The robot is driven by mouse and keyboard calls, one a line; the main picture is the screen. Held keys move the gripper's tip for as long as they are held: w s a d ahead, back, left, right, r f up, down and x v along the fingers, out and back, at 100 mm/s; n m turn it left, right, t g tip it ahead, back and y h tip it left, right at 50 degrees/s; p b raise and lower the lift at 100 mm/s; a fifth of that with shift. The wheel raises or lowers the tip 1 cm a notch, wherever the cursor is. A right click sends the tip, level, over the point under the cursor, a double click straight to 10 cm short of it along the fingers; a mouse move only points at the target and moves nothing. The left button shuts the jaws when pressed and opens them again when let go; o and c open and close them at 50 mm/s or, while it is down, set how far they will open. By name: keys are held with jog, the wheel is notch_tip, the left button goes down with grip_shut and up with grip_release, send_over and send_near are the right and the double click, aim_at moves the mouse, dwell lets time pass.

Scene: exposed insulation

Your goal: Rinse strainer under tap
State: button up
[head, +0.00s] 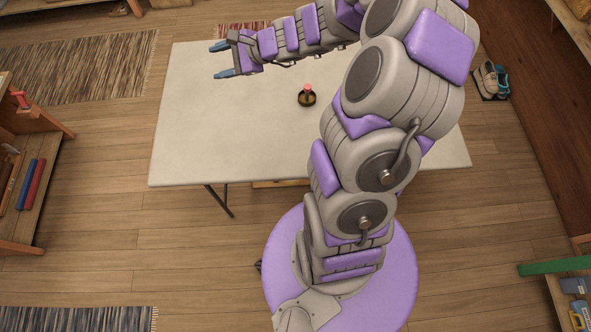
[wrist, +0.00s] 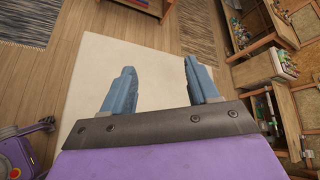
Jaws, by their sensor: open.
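My gripper (head: 218,60) is open and empty above the far left part of the white table in the head view. Its two blue fingers stand apart in the wrist view (wrist: 160,66), with bare tabletop between them. A small dark round object with a red knob on top (head: 307,97) sits on the table, to the right of and nearer than my gripper in the head view. I cannot tell whether it is the strainer. No tap shows in either view.
The white table (head: 200,140) is otherwise bare where visible; my arm hides part of its right side. A wooden shelf (head: 35,150) stands at left. Shoes (head: 489,80) lie on the floor at right. Striped rugs (head: 85,68) lie on the floor. Cluttered wooden shelves (wrist: 270,75) show in the wrist view.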

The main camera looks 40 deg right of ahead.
jog(key=s+a+r+n+g, duration=0.35)
jog(key=s+a+n, duration=0.3)
jog(key=s, duration=0.25)
jog(key=s+a+r+n+g, duration=0.2)
jog(key=s+a+n+g, duration=0.3)
jog(key=s+a, duration=0.4)
jog(key=s+d+n+g+h, duration=0.1)
jog(key=s+d+n+h, duration=0.3)
jog(key=s, duration=0.6)
jog(key=s+d+n+g+h, duration=0.1)
jog(key=s+d+n+h, duration=0.2)
jog(key=s+d, duration=0.4)
jog(key=s+h, duration=0.1)
jog(key=s, duration=0.2)
jog(key=shift+s+n+h, duration=0.15)
jog(key=shift+n+h, duration=0.15)
jog(key=shift+n, duration=0.05)
jog(key=c, duration=0.3)
